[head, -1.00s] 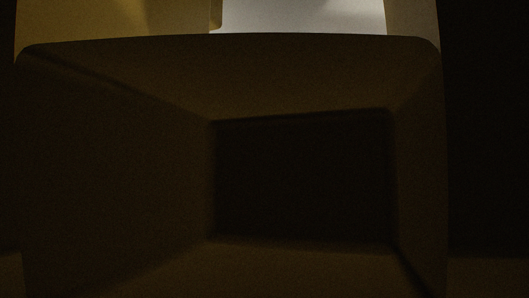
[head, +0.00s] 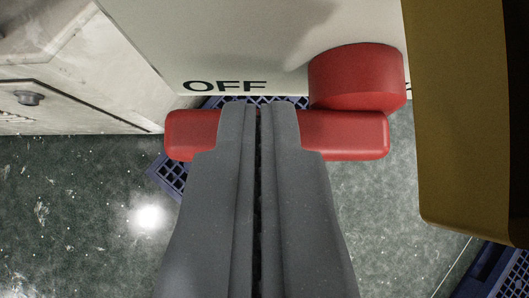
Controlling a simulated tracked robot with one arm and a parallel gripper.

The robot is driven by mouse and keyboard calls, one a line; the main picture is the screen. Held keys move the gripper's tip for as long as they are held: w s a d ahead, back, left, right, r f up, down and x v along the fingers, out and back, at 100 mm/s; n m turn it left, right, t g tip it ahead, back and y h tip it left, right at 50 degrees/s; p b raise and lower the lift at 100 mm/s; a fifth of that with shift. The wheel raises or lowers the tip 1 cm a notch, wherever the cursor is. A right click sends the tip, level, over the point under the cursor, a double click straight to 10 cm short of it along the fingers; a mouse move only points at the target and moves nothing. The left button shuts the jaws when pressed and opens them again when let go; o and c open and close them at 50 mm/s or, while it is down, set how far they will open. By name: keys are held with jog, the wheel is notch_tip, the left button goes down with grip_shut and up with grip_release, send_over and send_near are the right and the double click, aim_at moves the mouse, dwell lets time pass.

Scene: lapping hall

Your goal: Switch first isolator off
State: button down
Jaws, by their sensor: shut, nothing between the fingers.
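A red isolator handle stands out from a pale panel (head: 250,40). Its round hub (head: 357,80) is at upper right of centre, and its red bar (head: 348,135) lies level across the middle. The black word OFF (head: 225,87) is on the panel's lower edge, left of the hub. Another mark at the hub's right is mostly hidden. My gripper (head: 258,106) points at the panel with its two grey fingers pressed together and empty. The fingers overlap the middle of the bar and hide it. I cannot tell whether they touch it.
A dark yellow block or cover (head: 455,120) stands close on the right. A worn pale cabinet (head: 80,70) with a dark knob (head: 28,98) is on the left. Below are a speckled dark green floor (head: 90,220) and blue grating (head: 172,178).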

jog(key=shift+s+f, duration=0.1)
jog(key=p+v, duration=0.2)
jog(key=v, duration=1.1)
jog(key=shift+s+d+r+p, duration=0.15)
jog(key=shift+r+p, duration=0.15)
jog(key=shift+p, duration=0.05)
